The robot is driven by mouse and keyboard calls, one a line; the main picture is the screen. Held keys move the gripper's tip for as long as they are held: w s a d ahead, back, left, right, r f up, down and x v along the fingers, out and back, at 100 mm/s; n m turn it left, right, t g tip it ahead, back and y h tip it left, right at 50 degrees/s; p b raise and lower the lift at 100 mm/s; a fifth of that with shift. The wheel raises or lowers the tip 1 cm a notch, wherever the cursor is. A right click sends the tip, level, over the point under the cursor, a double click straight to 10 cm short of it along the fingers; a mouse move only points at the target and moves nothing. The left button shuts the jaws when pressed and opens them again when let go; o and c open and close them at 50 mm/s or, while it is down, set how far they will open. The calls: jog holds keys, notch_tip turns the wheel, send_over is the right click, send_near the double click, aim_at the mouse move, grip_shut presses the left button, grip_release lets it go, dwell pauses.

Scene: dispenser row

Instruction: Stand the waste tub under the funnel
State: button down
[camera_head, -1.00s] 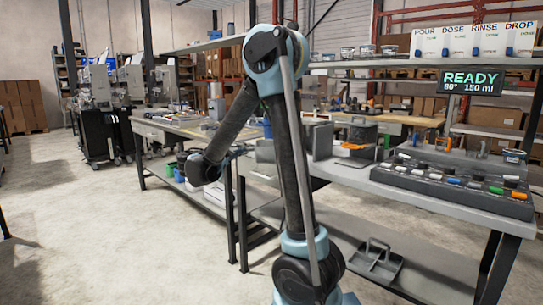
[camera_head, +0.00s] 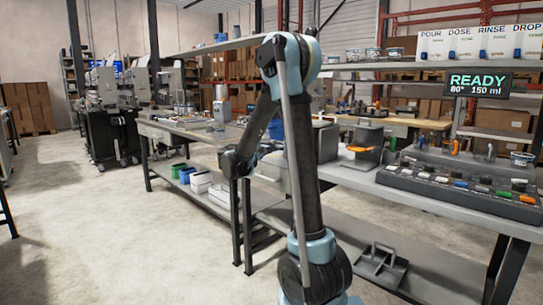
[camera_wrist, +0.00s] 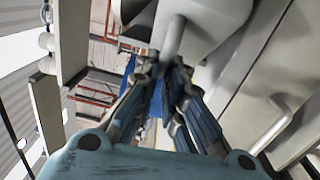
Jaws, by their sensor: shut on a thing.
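My gripper (camera_wrist: 163,76) is shut on the end of a pale grey rod (camera_wrist: 173,38) in the wrist view. The rod joins a larger pale body, and I cannot tell what this is. In the head view my own arm hides the gripper beside the bench. A green tub (camera_head: 179,169), a blue tub (camera_head: 187,175) and white tubs (camera_head: 200,182) stand on the low shelf of the left bench. I cannot tell which is the waste tub. No funnel is clear. A grey stand (camera_head: 368,137) on the right bench has an orange piece (camera_head: 360,149) at its base.
A long switch panel (camera_head: 460,190) fills the right bench front, with a small tub (camera_head: 521,158) behind it. A grey handled tray (camera_head: 381,265) lies on the lower shelf. A READY sign (camera_head: 478,84) hangs above. The floor (camera_head: 90,230) at left is clear.

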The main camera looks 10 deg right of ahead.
notch_tip(320, 180, down, 3)
jog(key=shift+a+f, duration=0.15)
jog(key=c, duration=1.7)
grip_release()
jog(key=r+v, duration=0.1)
jog(key=v, duration=1.1)
jog(key=s+d+f+m+g+y, duration=0.1)
jog(key=s+d+f+g+y, duration=0.25)
jog(key=s+d, duration=0.45)
jog(key=s+d+f+m+g+y, duration=0.2)
jog(key=s+d+f+g, duration=0.15)
jog(key=s+d, duration=0.4)
jog(key=s+a+f+m+y, duration=0.1)
jog(key=s+f+y, duration=0.2)
jog(key=s, duration=0.4)
jog(key=s+a+f+m+g+y, duration=0.1)
jog(key=s+a+f+m+y, duration=0.1)
jog(key=s+f, duration=0.3)
jog(key=s+a+f+m+y, duration=0.1)
jog(key=s+f+y, duration=0.3)
jog(key=s, duration=0.5)
jog(key=shift+s+a+y, duration=0.25)
jog(key=shift+a+y, duration=0.1)
jog(key=shift+a, duration=0.35)
